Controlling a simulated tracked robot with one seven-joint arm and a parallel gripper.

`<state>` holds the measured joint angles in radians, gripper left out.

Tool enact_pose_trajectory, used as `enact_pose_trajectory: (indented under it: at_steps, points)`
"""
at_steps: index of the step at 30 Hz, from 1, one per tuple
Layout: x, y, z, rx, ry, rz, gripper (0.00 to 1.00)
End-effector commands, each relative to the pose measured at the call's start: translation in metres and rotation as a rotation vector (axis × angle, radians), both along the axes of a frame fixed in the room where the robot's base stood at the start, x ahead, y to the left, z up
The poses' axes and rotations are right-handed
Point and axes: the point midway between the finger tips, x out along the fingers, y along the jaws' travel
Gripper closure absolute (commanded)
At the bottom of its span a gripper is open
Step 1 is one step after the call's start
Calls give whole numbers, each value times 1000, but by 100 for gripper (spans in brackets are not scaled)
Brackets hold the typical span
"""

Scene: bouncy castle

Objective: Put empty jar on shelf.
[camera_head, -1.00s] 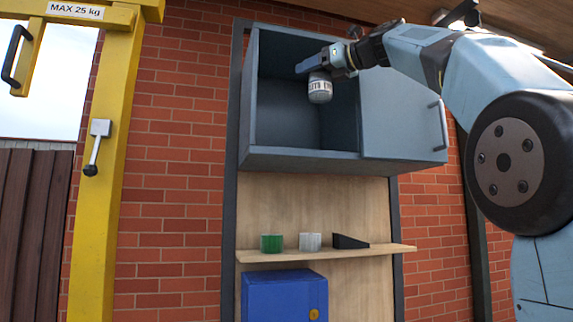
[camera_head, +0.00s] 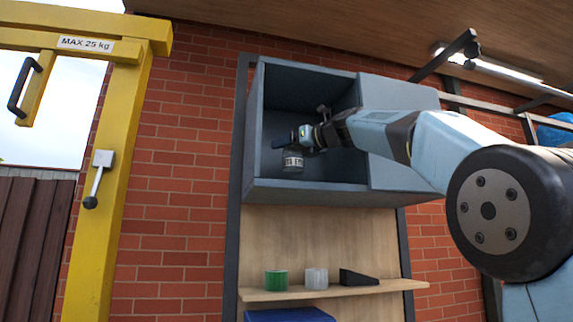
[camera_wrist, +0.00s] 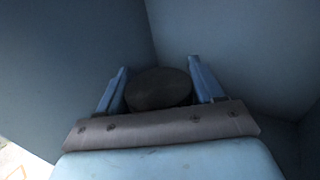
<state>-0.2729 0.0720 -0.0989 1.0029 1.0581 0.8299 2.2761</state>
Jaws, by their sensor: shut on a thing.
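My gripper (camera_head: 303,138) is shut on the empty jar (camera_head: 292,159), a small clear jar with a dark lid and a label with dark print. The jar hangs upright inside the open left compartment of the grey-blue wall cabinet (camera_head: 310,194). In the wrist view my gripper's blue fingers (camera_wrist: 160,85) stand on both sides of the jar's round dark lid (camera_wrist: 158,90). I cannot tell whether the jar touches the compartment floor. Below the cabinet is a wooden shelf (camera_head: 400,286) with several small things on it.
A blue box (camera_head: 290,315) is below. A yellow frame (camera_head: 122,200) stands at left. The cabinet's right part (camera_head: 398,178) is partly behind my arm.

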Motion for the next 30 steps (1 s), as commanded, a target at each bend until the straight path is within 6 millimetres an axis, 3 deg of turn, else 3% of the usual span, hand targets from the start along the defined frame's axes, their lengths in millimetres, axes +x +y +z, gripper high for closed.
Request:
enact_pose_trajectory:
  at_steps: [15,27,28,30]
  points:
    - [10,8,-43,1,1,0,64]
    - [10,7,-47,0,-1,-2,64]
    - [10,7,-47,1,-1,-2,32]
    - [10,7,-47,0,-1,-2,26]
